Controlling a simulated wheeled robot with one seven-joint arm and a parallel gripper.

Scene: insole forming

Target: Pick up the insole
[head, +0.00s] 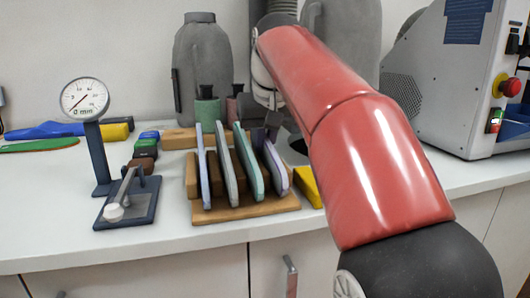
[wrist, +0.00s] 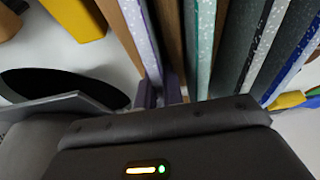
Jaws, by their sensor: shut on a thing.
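A wooden rack (head: 245,214) on the white bench holds several thin insoles standing on edge between wooden dividers. The rightmost insole is lavender (head: 277,172). Beside it stand a teal insole (head: 248,160), a pale grey-blue one (head: 227,165) and a light blue one (head: 203,168). My gripper (head: 265,135) is at the upper edge of the lavender insole, partly hidden by my red arm. In the wrist view my gripper (wrist: 160,93) is shut on the lavender insole (wrist: 140,32), which still stands in its slot. The teal insole (wrist: 204,45) is close beside the fingers.
A dial gauge (head: 85,98) on a stand is left of the rack. Small coloured blocks (head: 146,147) lie between them. A yellow block (head: 307,186) touches the rack's right side area. Grey cylinders (head: 202,70) stand behind, and a grey machine (head: 440,85) is at right.

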